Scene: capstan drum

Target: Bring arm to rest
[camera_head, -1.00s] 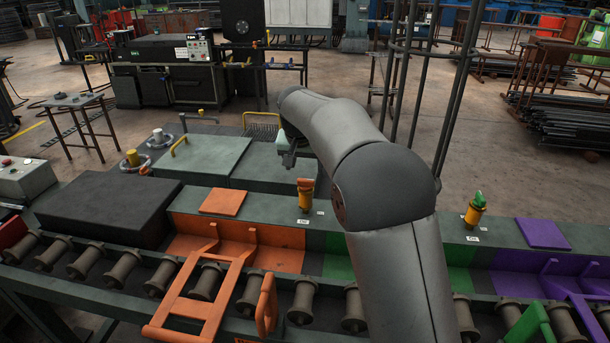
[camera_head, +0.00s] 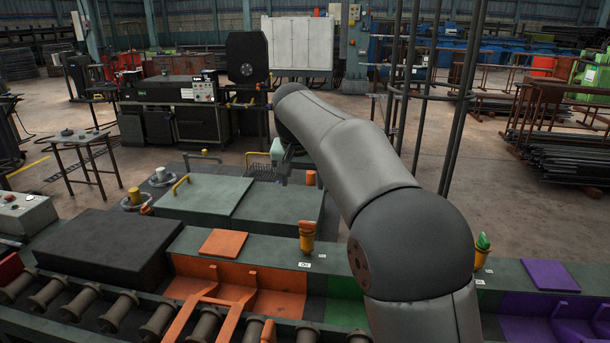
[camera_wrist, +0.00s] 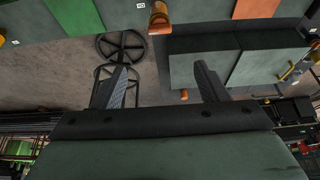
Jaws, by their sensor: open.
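My arm reaches up and forward across the middle of the head view, over the bench. My gripper (camera_wrist: 165,88) shows in the wrist view with its two dark fingers spread wide apart and nothing between them. In the head view the gripper end (camera_head: 290,158) is partly hidden behind my own arm, above the green box covers (camera_head: 280,207). The fingers touch nothing that I can see.
An orange-topped yellow handle (camera_head: 306,235) stands on the bench left of my arm, and a green-topped one (camera_head: 482,250) stands to its right. A black block (camera_head: 110,250) and rollers (camera_head: 95,300) lie at left. Dark vertical poles (camera_head: 455,100) rise behind my arm.

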